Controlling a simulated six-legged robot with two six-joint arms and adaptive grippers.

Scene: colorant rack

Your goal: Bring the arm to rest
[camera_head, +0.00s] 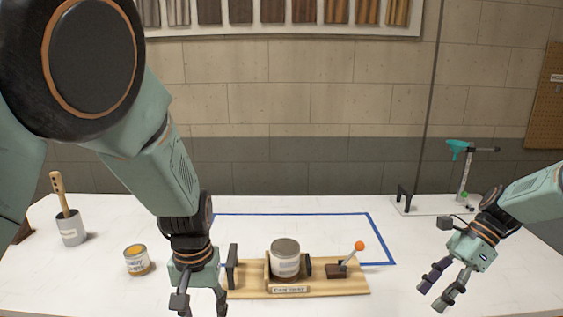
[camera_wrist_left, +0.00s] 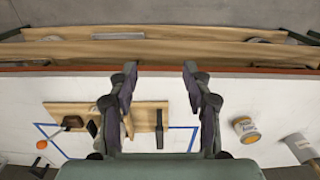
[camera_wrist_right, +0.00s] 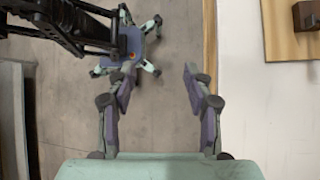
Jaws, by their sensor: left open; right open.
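My left arm comes in from the left of the head view and reaches down over the table. My left gripper (camera_head: 202,300) is in front of the left end of a wooden clamp board (camera_head: 335,282), its fingertips cut by the lower edge. In the left wrist view its fingers (camera_wrist_left: 160,90) are apart with nothing between them. My right gripper (camera_head: 440,287) hangs at the right side of the table, fingers apart and empty. In the right wrist view its fingers (camera_wrist_right: 158,85) are apart, with grey floor and part of my own body beyond.
A grey-lidded can (camera_head: 285,260) stands on the board, beside an orange-knobbed lever (camera_head: 360,246). A yellow-topped can (camera_head: 137,261) and a grey pot with a wooden-handled tool (camera_head: 71,228) stand at left. Blue tape (camera_head: 290,214) marks the white table. A teal-topped stand (camera_head: 464,175) is at back right.

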